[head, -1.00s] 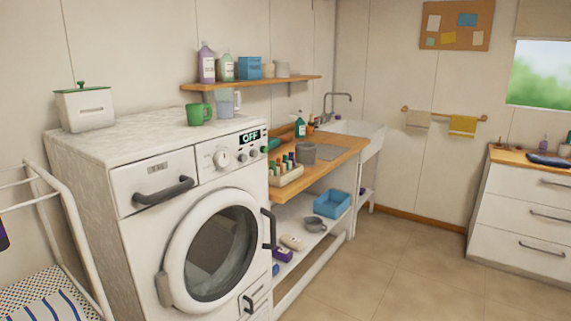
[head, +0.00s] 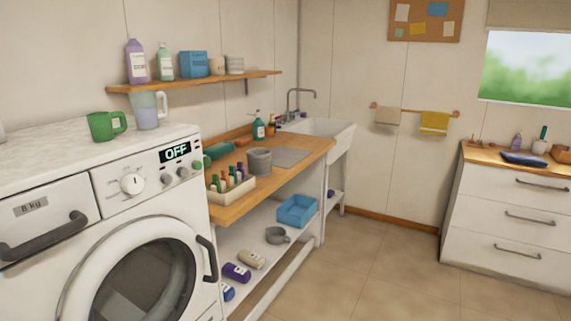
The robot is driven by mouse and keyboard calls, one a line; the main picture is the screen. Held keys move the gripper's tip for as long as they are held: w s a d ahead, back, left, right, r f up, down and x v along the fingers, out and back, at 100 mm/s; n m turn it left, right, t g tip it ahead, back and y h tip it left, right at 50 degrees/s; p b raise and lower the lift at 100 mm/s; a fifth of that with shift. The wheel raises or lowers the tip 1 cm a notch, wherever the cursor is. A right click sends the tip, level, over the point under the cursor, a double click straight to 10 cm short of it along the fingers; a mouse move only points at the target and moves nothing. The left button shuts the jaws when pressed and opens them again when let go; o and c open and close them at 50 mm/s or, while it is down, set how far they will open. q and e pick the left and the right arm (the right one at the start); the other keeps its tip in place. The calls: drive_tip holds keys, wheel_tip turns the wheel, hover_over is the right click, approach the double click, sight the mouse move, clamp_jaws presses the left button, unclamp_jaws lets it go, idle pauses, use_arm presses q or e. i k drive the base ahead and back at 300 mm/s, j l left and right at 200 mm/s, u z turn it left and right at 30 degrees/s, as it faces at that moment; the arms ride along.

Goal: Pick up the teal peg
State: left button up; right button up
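I cannot make out a teal peg for certain in the head view. A cream tray (head: 232,194) on the wooden counter holds several small upright items in green, orange and purple, too small to identify. A dark teal-green object (head: 217,151) lies on the counter behind it, partly hidden by the washing machine; I cannot tell what it is. Neither of my grippers is in view.
The washing machine (head: 69,222) fills the left front, with a green mug (head: 102,126) and a clear jug on top. The wooden counter (head: 290,165) carries a grey pot (head: 259,162) and a teal bottle. Open floor (head: 375,265) lies to the right, before white drawers (head: 520,215).

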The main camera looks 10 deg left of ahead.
sight(233, 172)
drive_tip(key=i+l+z, duration=0.1)
drive_tip(key=i+z, duration=0.35)
drive_tip(key=i, duration=1.25)
drive_tip(key=i+u, duration=0.4)
drive_tip(key=i+l+u, duration=0.2)
drive_tip(key=i+u, duration=0.15)
drive_tip(key=i+l+u, duration=0.75)
drive_tip(key=k+j, duration=0.05)
drive_tip(key=j, duration=0.05)
